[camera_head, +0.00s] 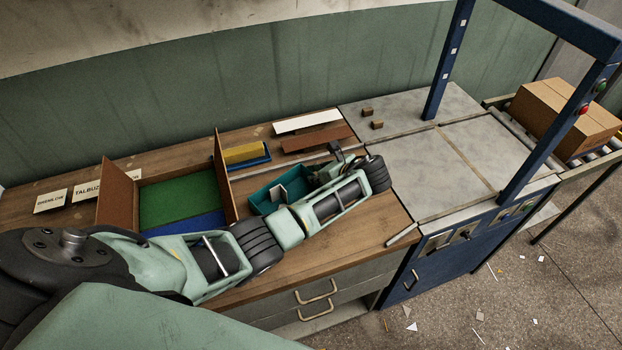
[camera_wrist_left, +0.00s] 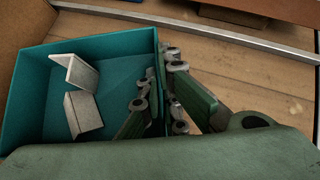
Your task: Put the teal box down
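The teal box (camera_head: 262,203) is on or just above the wooden bench, in front of the small tray; I cannot tell whether its base touches the wood. In the left wrist view the teal box (camera_wrist_left: 32,100) fills the left side, with two pale folded pieces (camera_wrist_left: 80,95) inside. My left gripper (camera_head: 316,178) is at its right wall. In the left wrist view the fingers of the left gripper (camera_wrist_left: 160,78) straddle that wall, one inside and one outside, closed close against it. My arm hides part of the box in the head view. My right gripper is not in view.
An open brown box with green and blue sheets (camera_head: 228,178) stands left. A small tray with a yellow block (camera_head: 246,154) is behind. White and brown strips (camera_head: 306,122) lie at the back. The grey press table (camera_head: 400,165) with a blue frame (camera_head: 546,135) is right.

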